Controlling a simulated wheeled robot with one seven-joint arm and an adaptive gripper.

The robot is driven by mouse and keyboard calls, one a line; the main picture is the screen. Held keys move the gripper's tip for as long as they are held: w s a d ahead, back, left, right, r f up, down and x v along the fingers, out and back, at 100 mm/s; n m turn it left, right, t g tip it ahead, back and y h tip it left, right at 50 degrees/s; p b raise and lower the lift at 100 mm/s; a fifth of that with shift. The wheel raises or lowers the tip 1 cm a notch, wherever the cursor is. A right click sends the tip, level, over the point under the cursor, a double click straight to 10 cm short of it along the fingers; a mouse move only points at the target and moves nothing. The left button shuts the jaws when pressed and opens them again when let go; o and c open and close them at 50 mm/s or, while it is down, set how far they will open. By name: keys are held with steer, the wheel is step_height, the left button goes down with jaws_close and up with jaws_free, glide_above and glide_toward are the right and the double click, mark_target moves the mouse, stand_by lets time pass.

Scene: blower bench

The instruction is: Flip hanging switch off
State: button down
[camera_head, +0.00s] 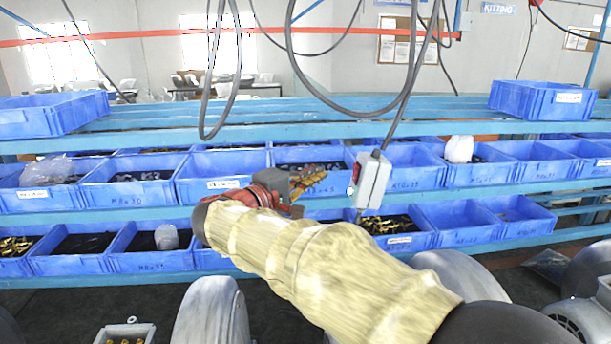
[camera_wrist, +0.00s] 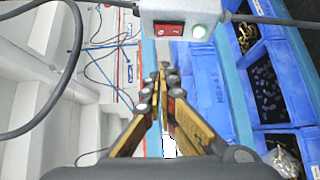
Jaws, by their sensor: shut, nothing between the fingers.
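The hanging switch is a small grey box (camera_head: 371,180) on a dark cable in front of the blue bins, tilted slightly. Its left side carries something red. In the wrist view the box (camera_wrist: 225,12) is at the top, partly cut off by the frame edge. My gripper (camera_head: 303,184) is left of the box in the head view. In the wrist view my gripper (camera_wrist: 163,70) is shut and empty, its tips below the switch face with a visible gap.
Blue shelves (camera_head: 300,131) with several blue bins (camera_head: 137,181) stand behind the switch. Looped dark cables (camera_head: 290,30) hang above and near it. Grey rounded machine housings (camera_head: 212,312) stand low in front. The space between my gripper and the box looks clear.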

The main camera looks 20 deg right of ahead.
mark_target(355, 173)
steer(key=w+d+p, duration=0.1)
steer(key=d, duration=0.6)
steer(key=shift+w+f, duration=0.2)
steer(key=shift+w, duration=0.05)
steer(key=shift+d, duration=0.2)
steer(key=shift+s+d+r+m+y+b, duration=0.15)
steer(key=shift+d+m+y+b, duration=0.15)
steer(key=shift+b, duration=0.25)
steer(key=shift+r, duration=0.1)
